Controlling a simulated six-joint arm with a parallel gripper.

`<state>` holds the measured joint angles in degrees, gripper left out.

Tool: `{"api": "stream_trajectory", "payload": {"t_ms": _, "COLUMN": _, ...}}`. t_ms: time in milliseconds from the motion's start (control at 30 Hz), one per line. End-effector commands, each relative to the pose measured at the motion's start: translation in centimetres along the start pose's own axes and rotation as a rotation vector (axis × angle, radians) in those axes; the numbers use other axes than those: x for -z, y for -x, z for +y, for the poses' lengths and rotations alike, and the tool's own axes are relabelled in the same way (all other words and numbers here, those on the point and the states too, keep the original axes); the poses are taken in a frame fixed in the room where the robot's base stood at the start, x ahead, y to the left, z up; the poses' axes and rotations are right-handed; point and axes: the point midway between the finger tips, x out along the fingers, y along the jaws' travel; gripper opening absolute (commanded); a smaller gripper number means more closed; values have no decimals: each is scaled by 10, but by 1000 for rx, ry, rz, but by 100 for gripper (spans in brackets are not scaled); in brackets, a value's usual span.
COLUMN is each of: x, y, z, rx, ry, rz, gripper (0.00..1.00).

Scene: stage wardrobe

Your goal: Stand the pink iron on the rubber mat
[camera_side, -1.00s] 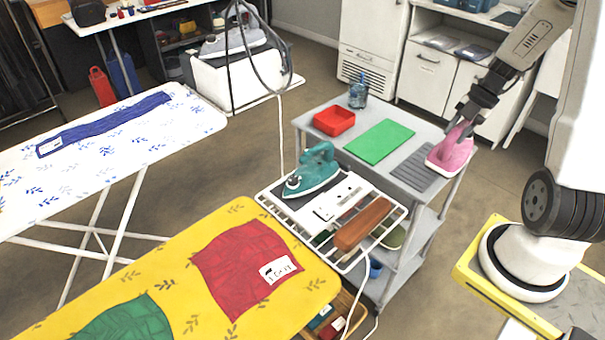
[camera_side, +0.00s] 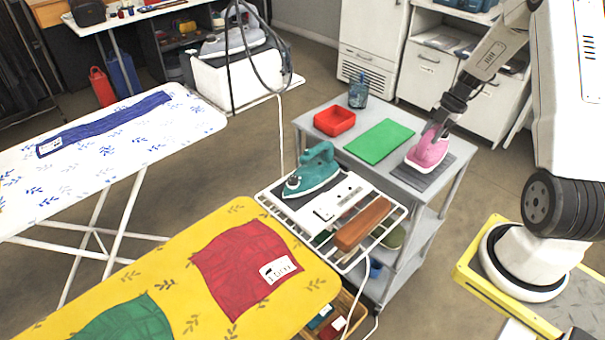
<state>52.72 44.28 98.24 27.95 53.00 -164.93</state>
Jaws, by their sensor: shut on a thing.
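The pink iron (camera_side: 427,154) is at the right end of the grey cart top, over the dark grey ribbed rubber mat (camera_side: 413,180). Its sole faces down and it covers much of the mat. I cannot tell whether the sole touches the mat or hangs just above it. My gripper (camera_side: 438,126) comes down from the upper right and is shut on the iron's upper part, at the handle. The fingertips are small and partly hidden against the iron.
On the cart (camera_side: 320,113), a green mat (camera_side: 379,138) lies left of the rubber mat, with a red tray (camera_side: 334,121) and a blue-tinted jar (camera_side: 358,92) beyond. A teal iron (camera_side: 314,172) sits on the white rack by the yellow ironing board (camera_side: 190,290).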

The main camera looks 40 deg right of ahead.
Motion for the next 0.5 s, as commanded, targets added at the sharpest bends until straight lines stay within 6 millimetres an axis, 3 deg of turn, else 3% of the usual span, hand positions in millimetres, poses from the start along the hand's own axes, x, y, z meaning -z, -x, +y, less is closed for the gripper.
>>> {"api": "stream_trajectory", "payload": {"t_ms": 333, "x": -4, "y": -3, "z": 3, "rx": -1, "ry": 1, "rz": -1, "gripper": 0}}
{"api": "stream_trajectory", "payload": {"t_ms": 500, "x": -11, "y": -14, "z": 3, "rx": 0, "ry": 0, "rz": 0, "gripper": 0}}
